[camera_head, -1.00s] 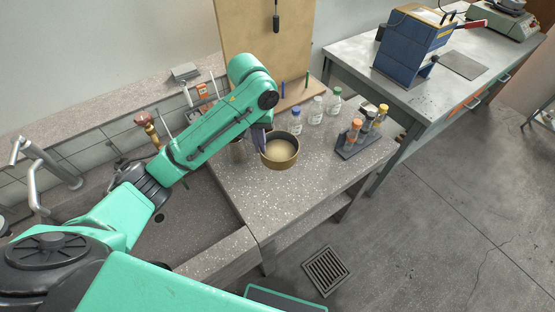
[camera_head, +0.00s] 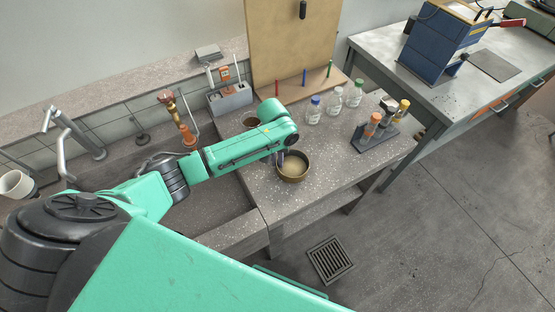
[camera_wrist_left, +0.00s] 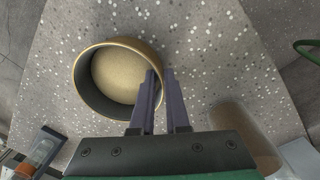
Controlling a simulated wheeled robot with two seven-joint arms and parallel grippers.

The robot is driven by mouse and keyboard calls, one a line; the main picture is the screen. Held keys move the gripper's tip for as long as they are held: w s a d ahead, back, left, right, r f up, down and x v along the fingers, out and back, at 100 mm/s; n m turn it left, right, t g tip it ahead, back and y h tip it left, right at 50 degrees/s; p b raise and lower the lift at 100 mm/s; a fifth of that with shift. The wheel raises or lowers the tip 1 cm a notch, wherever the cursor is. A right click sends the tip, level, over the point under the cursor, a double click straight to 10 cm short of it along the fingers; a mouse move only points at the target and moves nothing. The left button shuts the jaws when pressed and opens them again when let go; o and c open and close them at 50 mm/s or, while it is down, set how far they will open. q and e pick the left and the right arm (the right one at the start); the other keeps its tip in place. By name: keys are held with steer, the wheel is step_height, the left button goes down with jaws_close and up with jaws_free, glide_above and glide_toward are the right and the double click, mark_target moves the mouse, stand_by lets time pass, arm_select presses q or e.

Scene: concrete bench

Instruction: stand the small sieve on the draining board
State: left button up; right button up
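The small sieve (camera_head: 293,176) is a round, brass-coloured pan with a pale floor. It is upright over the speckled bench top (camera_head: 310,200) beside the sink; I cannot tell whether its base touches. In the left wrist view the sieve (camera_wrist_left: 108,87) fills the upper left. My left gripper (camera_head: 281,160) has its rim between the fingertips, one finger inside the wall and one outside, as the left wrist view (camera_wrist_left: 160,72) shows. The fingers are close together on the wall. The arm hides part of the bench behind. My right gripper is out of view.
A brownish round vessel (camera_head: 250,121) stands behind my arm. Capped bottles (camera_head: 334,101) and a dark rack of vials (camera_head: 372,139) stand to the right. A wooden pegboard (camera_head: 293,50) rises behind. The bench's front right is clear. The sink (camera_head: 205,212) lies left.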

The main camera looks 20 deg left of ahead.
arm_select(q)
steer(key=shift+o, duration=0.5)
steer(key=shift+r, duration=0.1)
step_height(320, 180, up, 12)
steer(key=shift+a+b, duration=0.25)
steer(key=shift+b, duration=0.1)
steer(key=shift+s, duration=0.1)
